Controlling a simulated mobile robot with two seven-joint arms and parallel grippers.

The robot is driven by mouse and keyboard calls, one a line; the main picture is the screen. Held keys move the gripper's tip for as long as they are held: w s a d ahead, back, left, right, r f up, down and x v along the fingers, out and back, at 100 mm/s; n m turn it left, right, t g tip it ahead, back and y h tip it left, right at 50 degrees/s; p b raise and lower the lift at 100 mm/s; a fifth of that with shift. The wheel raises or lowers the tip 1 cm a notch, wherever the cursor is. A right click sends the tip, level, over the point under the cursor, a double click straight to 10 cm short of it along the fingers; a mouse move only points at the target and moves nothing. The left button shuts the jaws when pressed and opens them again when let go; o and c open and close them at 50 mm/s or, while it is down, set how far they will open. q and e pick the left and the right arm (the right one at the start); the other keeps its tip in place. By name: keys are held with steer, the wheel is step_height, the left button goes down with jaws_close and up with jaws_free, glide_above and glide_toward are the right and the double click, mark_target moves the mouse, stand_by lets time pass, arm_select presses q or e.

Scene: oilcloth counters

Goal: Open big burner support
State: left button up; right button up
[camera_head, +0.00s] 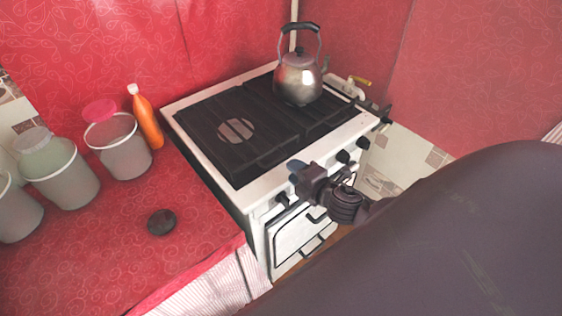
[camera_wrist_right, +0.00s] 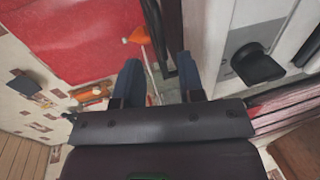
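The white stove (camera_head: 262,205) carries two dark burner supports side by side, both lying flat. The left support (camera_head: 205,120) has a round pale burner showing at its middle. The right support (camera_head: 330,115) bears a metal kettle. My right gripper (camera_head: 297,172) is at the stove's front edge, close to the near corner of the left support. In the right wrist view my right gripper (camera_wrist_right: 160,78) has its two blue fingers apart. A dark bar (camera_wrist_right: 157,35) shows beyond the gap between them; I cannot tell whether they touch it. My left gripper is out of view.
The kettle (camera_head: 299,78) stands at the back right of the stove. An orange bottle (camera_head: 146,118), several jars (camera_head: 122,150) and a dark round object (camera_head: 161,222) are on the red counter (camera_head: 100,258). Black knobs (camera_head: 342,156) line the stove front.

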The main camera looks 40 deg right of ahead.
mark_target(281, 171)
steer(key=shift+x, duration=3.1)
steer(key=shift+s, duration=0.1)
jaws_close()
